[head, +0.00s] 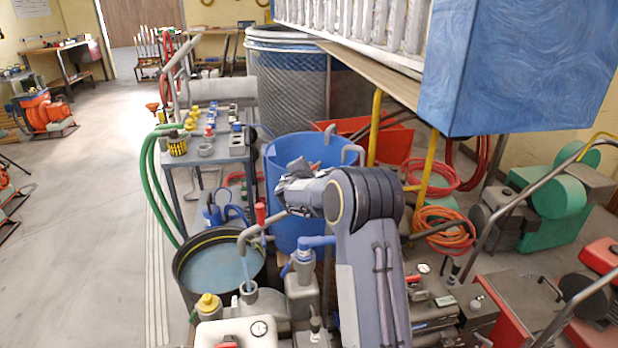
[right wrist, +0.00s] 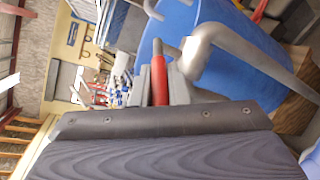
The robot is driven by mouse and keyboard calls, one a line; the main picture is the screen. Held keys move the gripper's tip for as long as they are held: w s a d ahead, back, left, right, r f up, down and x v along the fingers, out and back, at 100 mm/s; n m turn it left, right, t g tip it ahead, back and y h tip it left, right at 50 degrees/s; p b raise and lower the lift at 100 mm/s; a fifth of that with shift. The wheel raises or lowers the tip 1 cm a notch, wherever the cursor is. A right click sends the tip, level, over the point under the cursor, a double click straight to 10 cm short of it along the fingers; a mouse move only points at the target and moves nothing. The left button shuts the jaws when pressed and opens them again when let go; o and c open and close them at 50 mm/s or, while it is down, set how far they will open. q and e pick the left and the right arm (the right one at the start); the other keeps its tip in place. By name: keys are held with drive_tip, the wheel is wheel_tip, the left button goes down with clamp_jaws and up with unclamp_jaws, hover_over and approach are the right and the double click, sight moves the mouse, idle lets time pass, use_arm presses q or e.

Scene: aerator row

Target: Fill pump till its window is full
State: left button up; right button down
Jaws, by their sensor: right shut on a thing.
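My right gripper (head: 284,188) comes in from the bottom centre, above the grey bent spout pipe (head: 262,222). In the right wrist view its jaws are shut on a red handle (right wrist: 160,82) with a grey end. The red handle (head: 260,213) also shows in the head view beside the pipe. My left gripper is not in view.
A black tub of water (head: 190,290) stands left of the pump, and a large blue barrel (head: 283,232) behind. A blue box (head: 510,70) overhangs at upper right.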

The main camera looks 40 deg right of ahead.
drive_tip(key=shift+s+d+n+t+y+b, duration=0.4)
drive_tip(key=shift+n+t+y+b, duration=0.5)
drive_tip(key=shift+n+y+b, duration=1)
drive_tip(key=shift+s+d+n+t+y+b, duration=0.4)
drive_tip(key=shift+n+t+y+b, duration=0.65)
drive_tip(key=shift+b, duration=1.6)
drive_tip(key=shift+s+d+n+t+y+b, duration=0.15)
drive_tip(key=shift+s+n+t+y+b, duration=0.5)
drive_tip(key=shift+n+y+b, duration=0.95)
drive_tip(key=shift+m+y+b, duration=0.25)
drive_tip(key=shift+m+b, duration=0.1)
drive_tip(key=shift+b, duration=0.35)
drive_tip(key=c, duration=1.7)
unclamp_jaws()
